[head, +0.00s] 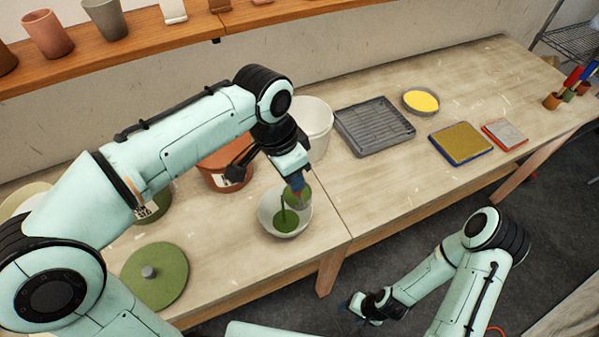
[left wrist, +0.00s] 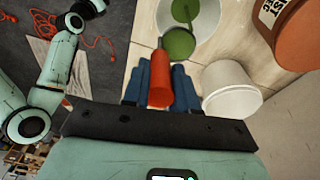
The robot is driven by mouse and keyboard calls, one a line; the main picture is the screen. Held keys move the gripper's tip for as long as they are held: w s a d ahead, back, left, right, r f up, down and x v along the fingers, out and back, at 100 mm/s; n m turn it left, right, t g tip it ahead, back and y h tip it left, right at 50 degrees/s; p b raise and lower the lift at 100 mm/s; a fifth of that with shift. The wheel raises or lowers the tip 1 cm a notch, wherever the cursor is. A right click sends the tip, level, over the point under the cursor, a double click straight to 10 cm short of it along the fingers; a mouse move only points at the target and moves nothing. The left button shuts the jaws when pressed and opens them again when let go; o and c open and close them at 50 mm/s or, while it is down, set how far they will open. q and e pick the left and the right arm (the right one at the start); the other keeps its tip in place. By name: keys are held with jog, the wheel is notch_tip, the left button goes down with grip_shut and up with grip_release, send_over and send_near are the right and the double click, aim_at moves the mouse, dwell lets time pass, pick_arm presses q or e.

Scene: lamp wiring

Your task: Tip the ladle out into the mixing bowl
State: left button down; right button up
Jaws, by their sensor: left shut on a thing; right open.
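The mixing bowl (head: 264,212) is pale and holds a pool of green liquid. It also shows at the top of the left wrist view (left wrist: 205,45). My left gripper (head: 297,182) is above the bowl's back edge, shut on the ladle's orange-red handle (left wrist: 160,78). The ladle's cup (head: 300,196) is over the bowl, green and tilted, and a thin green stream runs down from it into the pool. How much is left in the cup is hard to tell. My right gripper (head: 364,306) is open and empty, low in front of the table.
A terracotta tub (head: 214,178) and a white bucket (head: 315,125) stand behind the bowl. A green tub (head: 152,208) is partly hidden by my left arm. A green round lid (head: 170,285) lies at front left.

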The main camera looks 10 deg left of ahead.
pick_arm(q)
jog(key=shift+a, duration=0.3)
jog(key=shift+s+a+h+b, duration=0.1)
jog(key=shift+a+h+b, duration=0.2)
jog(key=shift+h, duration=0.2)
pick_arm(e)
jog(key=s+f+g+b, duration=0.1)
jog(key=s+f+b, duration=0.4)
jog(key=f+b, duration=0.3)
jog(key=s+f+b, duration=0.5)
jog(key=f+b, duration=0.2)
jog(key=f, duration=0.2)
pick_arm(q)
jog(key=s+a+f+t+h+b, duration=0.2)
jog(key=a+f+t+h+b, duration=0.1)
jog(key=a+f+h+b, duration=0.9)
jog(key=shift+s+a+h+b, duration=0.4)
jog(key=shift+a+h+b, duration=0.05)
jog(key=shift+a+h, duration=0.35)
pick_arm(e)
jog(key=w+d+f+t+h, duration=0.1)
jog(key=w+d+f, duration=0.1)
jog(key=w+f, duration=0.3)
jog(key=w+d+f+m+t, duration=0.1)
jog(key=w+f, duration=0.4)
jog(key=f, duration=0.5)
jog(key=shift+w+d+t+h, duration=0.15)
jog(key=shift+d+t+h, duration=0.35)
jog(key=shift+d, duration=0.85)
